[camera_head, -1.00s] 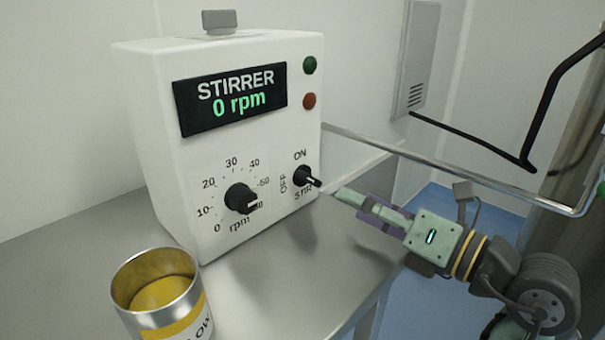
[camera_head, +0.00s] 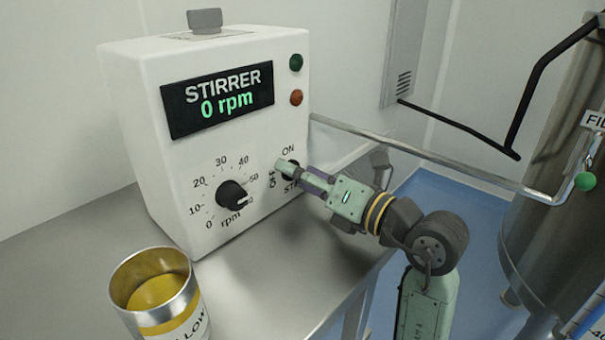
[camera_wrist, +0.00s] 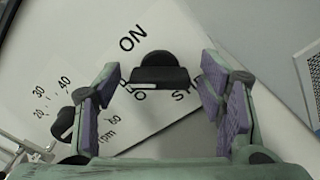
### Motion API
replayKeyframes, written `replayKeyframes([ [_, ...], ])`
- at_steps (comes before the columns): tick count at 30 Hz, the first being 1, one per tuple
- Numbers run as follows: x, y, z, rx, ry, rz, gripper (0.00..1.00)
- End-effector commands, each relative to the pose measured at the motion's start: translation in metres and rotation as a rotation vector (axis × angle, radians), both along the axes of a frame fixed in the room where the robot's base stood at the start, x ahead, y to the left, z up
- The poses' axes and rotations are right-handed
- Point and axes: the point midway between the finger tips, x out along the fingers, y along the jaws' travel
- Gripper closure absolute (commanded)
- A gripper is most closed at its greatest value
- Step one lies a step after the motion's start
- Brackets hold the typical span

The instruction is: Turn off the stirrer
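The white stirrer box (camera_head: 225,140) stands on a metal table in the head view. Its display (camera_head: 217,101) reads "STIRRER 0 rpm". The small black switch knob, with ON, OFF and partly covered lower lettering around it, is mostly hidden behind my gripper in the head view. The switch knob (camera_wrist: 160,72) shows clearly in the wrist view, between and ahead of my fingers. My gripper (camera_head: 287,168) is in front of the switch. Its purple-padded fingers are spread apart in the wrist view (camera_wrist: 157,98), with no visible contact on the knob.
A larger rpm dial (camera_head: 231,193) sits left of the switch. A green lamp (camera_head: 296,62) and a red-orange lamp (camera_head: 296,97) are above it. A tin of yellow paint (camera_head: 155,295) stands at the front left. A metal rail (camera_head: 440,160) runs behind my arm; a steel vessel (camera_head: 545,200) stands right.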

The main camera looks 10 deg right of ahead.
Motion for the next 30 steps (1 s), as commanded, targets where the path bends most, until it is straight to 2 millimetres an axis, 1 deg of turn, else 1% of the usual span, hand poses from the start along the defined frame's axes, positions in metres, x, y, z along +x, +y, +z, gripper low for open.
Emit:
replayKeyframes([
  [1,-0.0001,-0.0002,-0.0001,0.000,0.000,0.000,0.41],
  [2,-0.0001,-0.0002,-0.0001,0.000,0.000,0.000,0.43],
  [20,-0.0003,-0.0003,0.0001,0.000,0.000,0.000,0.83],
  [21,-0.0003,-0.0003,0.0000,0.000,0.000,0.000,0.85],
  [30,-0.0003,-0.0001,-0.0024,-0.041,-0.027,0.000,0.85],
])
